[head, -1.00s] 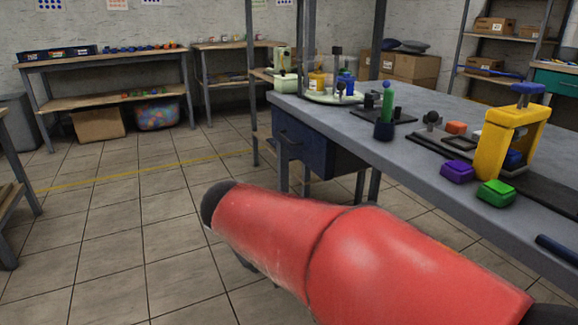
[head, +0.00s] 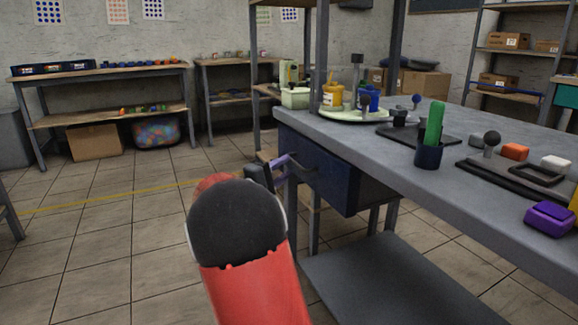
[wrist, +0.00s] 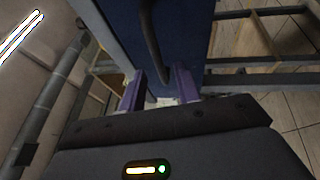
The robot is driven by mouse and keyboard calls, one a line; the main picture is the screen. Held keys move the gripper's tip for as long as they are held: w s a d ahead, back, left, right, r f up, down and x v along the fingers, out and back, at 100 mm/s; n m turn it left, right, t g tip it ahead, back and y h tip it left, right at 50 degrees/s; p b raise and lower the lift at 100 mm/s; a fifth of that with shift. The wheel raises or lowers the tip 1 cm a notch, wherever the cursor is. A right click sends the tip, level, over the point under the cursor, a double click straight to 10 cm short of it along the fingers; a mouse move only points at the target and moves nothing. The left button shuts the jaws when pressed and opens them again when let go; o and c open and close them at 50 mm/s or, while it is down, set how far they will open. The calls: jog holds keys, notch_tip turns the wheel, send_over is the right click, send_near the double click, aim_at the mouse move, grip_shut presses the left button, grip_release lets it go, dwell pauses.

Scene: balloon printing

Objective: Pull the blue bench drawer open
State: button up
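The blue bench drawer (head: 335,182) hangs under the near left end of the grey bench and looks shut. Its dark bar handle sticks out from its front. In the wrist view the blue front (wrist: 187,40) fills the upper middle, and the curved handle (wrist: 152,40) runs down toward the gap between my fingers. My gripper (head: 285,162) is at the drawer front, beside the handle. Its purple fingers stand apart in the wrist view (wrist: 160,85), with the handle's lower end between them in the picture. I cannot tell whether they touch it.
The grey bench top (head: 385,150) above carries a green-handled tool in a dark cup (head: 428,154), a purple block (head: 549,218) and several small items. A lower bench shelf (head: 385,280) lies to the right of my arm. The tiled floor on the left is clear.

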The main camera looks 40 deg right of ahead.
jog(key=shift+x, duration=1.35)
grip_shut()
